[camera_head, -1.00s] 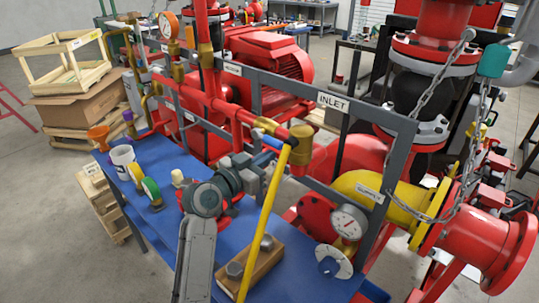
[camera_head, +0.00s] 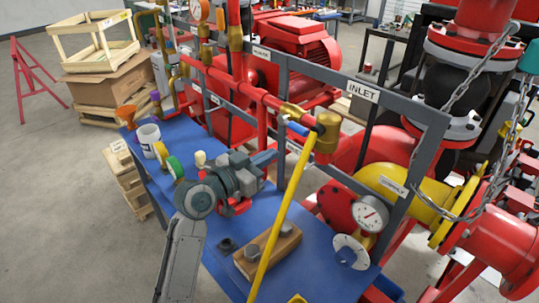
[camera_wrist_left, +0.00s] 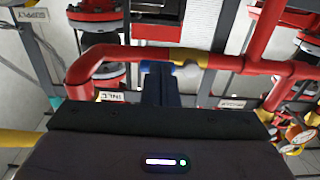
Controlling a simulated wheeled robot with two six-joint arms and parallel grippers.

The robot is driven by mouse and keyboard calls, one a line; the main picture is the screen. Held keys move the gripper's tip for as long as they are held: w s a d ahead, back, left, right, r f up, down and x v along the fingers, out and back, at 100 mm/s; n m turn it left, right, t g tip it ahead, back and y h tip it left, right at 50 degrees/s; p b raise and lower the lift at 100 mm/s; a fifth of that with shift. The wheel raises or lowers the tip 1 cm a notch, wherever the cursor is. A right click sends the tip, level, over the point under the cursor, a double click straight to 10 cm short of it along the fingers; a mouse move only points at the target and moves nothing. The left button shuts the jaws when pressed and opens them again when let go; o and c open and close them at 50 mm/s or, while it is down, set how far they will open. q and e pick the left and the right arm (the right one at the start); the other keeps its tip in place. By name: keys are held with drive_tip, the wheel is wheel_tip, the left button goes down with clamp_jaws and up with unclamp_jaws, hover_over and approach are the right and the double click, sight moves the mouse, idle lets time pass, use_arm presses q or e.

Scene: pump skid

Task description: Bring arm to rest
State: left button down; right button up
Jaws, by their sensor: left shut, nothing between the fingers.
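My left gripper (camera_head: 270,158) is shut and empty. It is above the blue table (camera_head: 330,255), in front of the grey frame with the INLET sign (camera_head: 362,90). In the left wrist view its dark fingers (camera_wrist_left: 160,85) point toward a red pipe (camera_wrist_left: 220,62) with a yellow band. Contact with the pipe cannot be told. My left arm rises from the bottom of the head view and bends at the wrist. My right gripper is not in view.
A long yellow lever (camera_head: 284,210) slants down right of the gripper, past a wooden block (camera_head: 268,250). A white bucket (camera_head: 149,140), a green-rimmed gauge (camera_head: 175,167) and an orange funnel (camera_head: 126,114) stand on the left. A dial gauge (camera_head: 370,213) is on the right.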

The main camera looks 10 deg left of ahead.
use_arm(q)
drive_tip(key=s+a+f+n+g+y, duration=0.1)
drive_tip(key=s+a+f+g+y, duration=0.2)
drive_tip(key=s+f, duration=0.55)
drive_tip(key=s+a+f+n+g+y, duration=0.25)
drive_tip(key=s+f, duration=0.35)
drive_tip(key=f, duration=0.5)
drive_tip(key=s+a+f+n+g+y, duration=0.1)
drive_tip(key=s+a+f+g+y, duration=0.25)
drive_tip(key=s, duration=0.55)
drive_tip(key=s+a+f+n+g+y, duration=0.2)
drive_tip(key=s+a+f+g, duration=0.15)
drive_tip(key=s, duration=0.55)
drive_tip(key=s+f+b+x, duration=0.1)
drive_tip(key=s+x, duration=0.2)
drive_tip(key=x, duration=1.2)
drive_tip(key=s+b+x, duration=0.1)
drive_tip(key=s+x, duration=0.3)
drive_tip(key=x, duration=1.2)
drive_tip(key=s+a+f+g+b, duration=0.1)
drive_tip(key=s+f, duration=1.7)
drive_tip(key=f, duration=0.4)
drive_tip(key=shift+a+b, duration=0.2)
drive_tip(key=shift+b, duration=0.1)
